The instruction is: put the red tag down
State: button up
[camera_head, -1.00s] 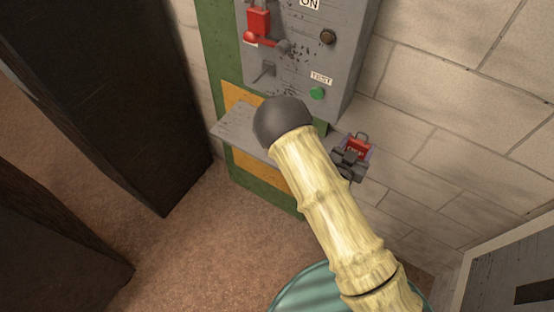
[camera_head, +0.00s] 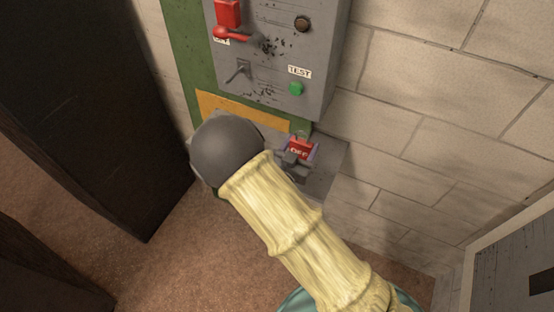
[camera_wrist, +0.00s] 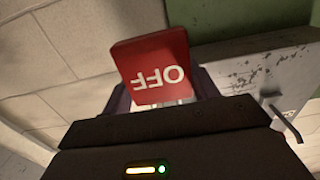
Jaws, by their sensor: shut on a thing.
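The red tag (camera_head: 301,146), marked OFF, is held in my gripper (camera_head: 302,155) below the lower right corner of the grey switch box. In the wrist view the red tag (camera_wrist: 152,62) stands up from between the fingers, its lettering upside down. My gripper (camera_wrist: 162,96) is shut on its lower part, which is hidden. In the head view the tag and gripper appear in front of the grey shelf (camera_head: 326,178). I cannot tell whether the tag touches the shelf. My arm hides the shelf's middle.
The grey switch box (camera_head: 265,75) carries a red switch (camera_head: 229,14), a small lever (camera_head: 238,71) and a green TEST button (camera_head: 296,89). A green and yellow board is behind it. A block wall (camera_head: 420,110) is on the right, and a dark cabinet (camera_head: 80,100) on the left.

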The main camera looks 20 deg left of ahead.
aim_at(300, 156)
jog(key=shift+f, duration=2.35)
jog(key=shift+f+p, duration=0.35)
jog(key=shift+f, duration=1.75)
jog(key=shift+f, duration=0.15)
jog(key=o, duration=1)
jog(key=shift+c, duration=0.2)
